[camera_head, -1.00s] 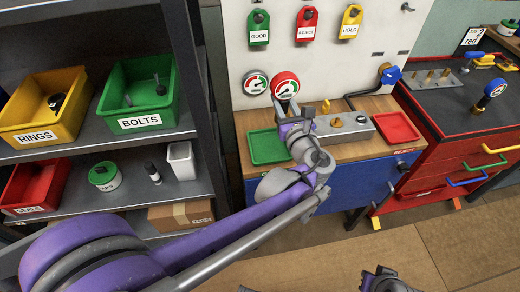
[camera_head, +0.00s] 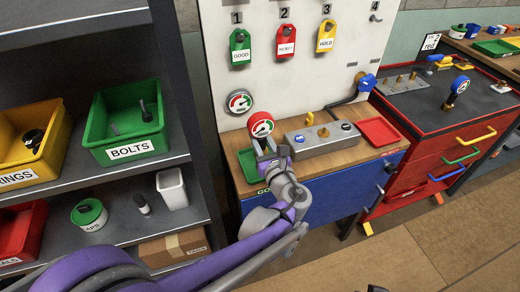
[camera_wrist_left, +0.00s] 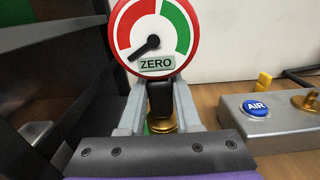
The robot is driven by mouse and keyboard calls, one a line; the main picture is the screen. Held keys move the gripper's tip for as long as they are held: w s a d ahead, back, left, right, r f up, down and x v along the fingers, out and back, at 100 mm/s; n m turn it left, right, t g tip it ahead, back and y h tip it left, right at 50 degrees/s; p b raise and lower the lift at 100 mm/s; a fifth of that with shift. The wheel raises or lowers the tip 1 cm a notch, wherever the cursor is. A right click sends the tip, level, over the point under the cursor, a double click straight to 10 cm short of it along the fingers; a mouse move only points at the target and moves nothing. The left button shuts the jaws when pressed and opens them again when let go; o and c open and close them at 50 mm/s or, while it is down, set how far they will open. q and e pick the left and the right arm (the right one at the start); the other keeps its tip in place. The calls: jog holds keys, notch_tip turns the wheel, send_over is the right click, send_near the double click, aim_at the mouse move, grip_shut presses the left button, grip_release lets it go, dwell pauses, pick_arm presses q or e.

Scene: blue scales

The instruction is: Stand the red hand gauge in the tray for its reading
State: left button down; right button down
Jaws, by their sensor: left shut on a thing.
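The red hand gauge (camera_head: 260,124) is upright in my left gripper (camera_head: 268,146), above or at the green tray (camera_head: 246,166) on the bench. My arm and gripper cover part of this tray. In the left wrist view the gauge (camera_wrist_left: 184,63) faces me, its needle pointing lower left beside a ZERO label. The left fingers (camera_wrist_left: 158,105) are shut around its dark stem, with a brass fitting below and a bit of green beneath. I cannot tell whether the fitting touches the tray. Only a dark sliver of my right gripper (camera_head: 376,289) shows at the bottom edge.
A grey-rimmed gauge (camera_head: 239,101) is on the backboard just behind. A grey block with knobs (camera_head: 322,139) and a blue AIR button (camera_wrist_left: 256,107) stands close to the right. A red tray (camera_head: 380,131) lies further right. Shelves with a green BOLTS bin (camera_head: 127,151) stand left.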

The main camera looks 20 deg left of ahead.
pick_arm(q)
jog(key=shift+f+b, duration=0.4)
jog(key=shift+f, duration=1.4)
jog(key=shift+f, duration=0.2)
jog(key=c, duration=0.6)
grip_release()
jog(key=shift+r, duration=0.15)
jog(key=shift+s+d+r, duration=0.1)
jog(key=shift+s, duration=0.15)
jog(key=v, duration=1.1)
jog(key=shift+s+d, duration=0.2)
